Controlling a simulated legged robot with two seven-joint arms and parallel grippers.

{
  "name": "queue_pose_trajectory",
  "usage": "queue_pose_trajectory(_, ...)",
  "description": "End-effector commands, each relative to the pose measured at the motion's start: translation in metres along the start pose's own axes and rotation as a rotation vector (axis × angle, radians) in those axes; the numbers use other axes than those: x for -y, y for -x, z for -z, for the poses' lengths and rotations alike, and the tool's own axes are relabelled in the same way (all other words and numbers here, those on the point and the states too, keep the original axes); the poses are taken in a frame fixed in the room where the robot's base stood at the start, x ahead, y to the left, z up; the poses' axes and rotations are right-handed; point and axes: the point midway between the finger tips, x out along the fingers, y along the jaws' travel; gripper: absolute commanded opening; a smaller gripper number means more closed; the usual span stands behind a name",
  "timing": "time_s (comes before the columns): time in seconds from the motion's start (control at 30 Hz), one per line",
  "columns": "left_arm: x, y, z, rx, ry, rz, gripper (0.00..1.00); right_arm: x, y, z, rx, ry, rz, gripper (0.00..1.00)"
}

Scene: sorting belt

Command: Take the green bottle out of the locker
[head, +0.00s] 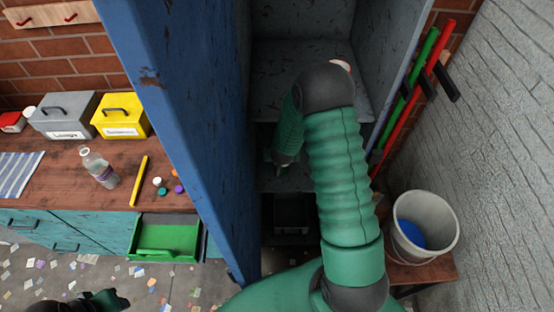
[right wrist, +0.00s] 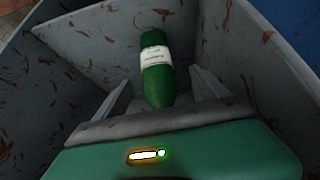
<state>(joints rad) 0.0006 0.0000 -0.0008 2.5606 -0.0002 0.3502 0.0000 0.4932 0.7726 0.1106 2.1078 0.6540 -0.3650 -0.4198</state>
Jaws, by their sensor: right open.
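The green bottle (right wrist: 158,83) has a white label and shows in the right wrist view against the grey locker walls. My right gripper (right wrist: 160,92) is open, with one finger on each side of the bottle's near end; I cannot tell whether they touch it. In the head view my right arm reaches into the grey locker (head: 300,55) and bends down, with the gripper (head: 281,162) small and dark near a lower shelf. I cannot make out the bottle there. My left gripper (head: 103,300) is partly in view at the lower left, over the floor.
The blue locker door (head: 190,130) stands open on the left. Left of it a workbench holds a clear bottle (head: 100,168), grey (head: 62,117) and yellow (head: 120,117) boxes. A bucket (head: 424,225) and red and green poles (head: 417,85) stand right.

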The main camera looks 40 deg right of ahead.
Motion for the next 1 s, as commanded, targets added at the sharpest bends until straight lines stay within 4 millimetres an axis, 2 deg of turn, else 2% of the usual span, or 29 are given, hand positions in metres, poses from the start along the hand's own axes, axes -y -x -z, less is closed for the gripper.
queue_pose_trajectory(0.03, 0.0, 0.0, 0.0, -0.001, -0.001, 0.0, 0.36, -0.002, -0.01, 0.0, 0.003, -0.003, 0.0, 0.82)
queue_pose_trajectory(0.23, -0.001, 0.002, 0.001, -0.001, -0.002, -0.001, 0.36, -0.001, -0.03, 0.0, 0.001, -0.004, 0.001, 0.82)
queue_pose_trajectory(0.4, -0.001, 0.006, 0.002, -0.001, -0.002, -0.001, 0.36, 0.005, -0.059, -0.001, -0.002, -0.001, -0.001, 0.82)
queue_pose_trajectory(0.5, -0.001, 0.006, 0.002, -0.001, -0.001, 0.0, 0.36, 0.007, -0.067, -0.001, -0.004, 0.001, -0.002, 0.82)
queue_pose_trajectory(0.7, 0.0, 0.006, 0.002, -0.001, -0.001, 0.0, 0.36, 0.006, -0.069, -0.001, -0.003, 0.001, 0.0, 0.82)
queue_pose_trajectory(1.0, 0.0, 0.006, 0.002, -0.001, -0.001, 0.0, 0.36, 0.004, -0.071, 0.0, 0.0, -0.001, 0.002, 0.43)
